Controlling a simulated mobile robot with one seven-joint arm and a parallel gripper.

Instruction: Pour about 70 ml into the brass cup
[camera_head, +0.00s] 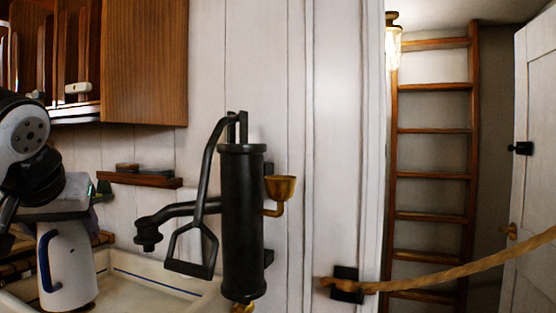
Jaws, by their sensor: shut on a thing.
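The brass cup (281,187) sits upright on a curved brass arm at the right side of a black hand pump (242,220). I cannot see inside it. A white jug (70,268) with a dark blue handle (44,262) is at the lower left, roughly upright, by the pale sink. My gripper (64,214) is directly over the jug's top and shut on it. The fingertips and the jug's rim are mostly hidden by the grey hand. The jug is well left of the cup, with the pump between them. Any liquid inside is not visible.
The pump's lever and spout (150,232) reach left over the pale sink (150,278). A small wooden shelf (140,180) and a wooden cabinet (145,60) are on the wall. A rope (440,276) crosses the doorway before a ladder (433,174).

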